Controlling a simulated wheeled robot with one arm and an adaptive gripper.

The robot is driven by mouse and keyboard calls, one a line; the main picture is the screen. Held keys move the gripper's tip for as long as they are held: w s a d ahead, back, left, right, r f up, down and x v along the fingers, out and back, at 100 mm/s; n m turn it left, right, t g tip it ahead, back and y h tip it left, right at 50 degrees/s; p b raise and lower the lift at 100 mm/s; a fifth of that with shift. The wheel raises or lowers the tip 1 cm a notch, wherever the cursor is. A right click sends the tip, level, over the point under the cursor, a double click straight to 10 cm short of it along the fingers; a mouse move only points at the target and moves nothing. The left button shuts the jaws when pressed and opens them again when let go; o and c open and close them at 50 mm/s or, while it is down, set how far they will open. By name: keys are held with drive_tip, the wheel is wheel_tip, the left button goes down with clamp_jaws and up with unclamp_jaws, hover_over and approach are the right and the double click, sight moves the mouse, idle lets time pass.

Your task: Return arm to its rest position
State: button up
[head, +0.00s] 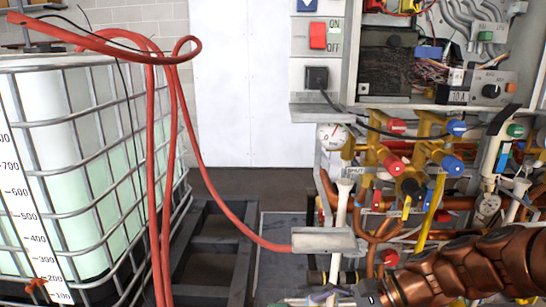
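A copper-coloured, ribbed arm (455,270), which looks like mine, reaches in from the lower right edge. It slants down and left in front of the lower pipework. Its far end lies near a dark and pale fitting (368,292) at the bottom. I cannot make out the fingers of my gripper among the parts there, nor whether they hold anything.
Pipes and valves with red, blue and green caps (408,187) crowd the right. A caged white tank (90,170) and red hose (170,170) stand left. A white door (245,80) is behind.

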drive_tip(key=s+a+f+n+g+h, duration=0.1)
drive_tip(key=s+f+n+g+h, duration=0.15)
drive_tip(key=s+n+h, duration=0.6)
drive_tip(key=s+d+n+h, duration=0.45)
drive_tip(key=s+d, duration=0.45)
drive_tip(key=s, duration=0.4)
wheel_tip(320, 180, up, 15)
drive_tip(key=w+y+p, duration=0.1)
drive_tip(key=p, duration=1.3)
drive_tip(key=shift+a+p, duration=0.15)
drive_tip(key=shift+p, duration=0.25)
idle(0.4)
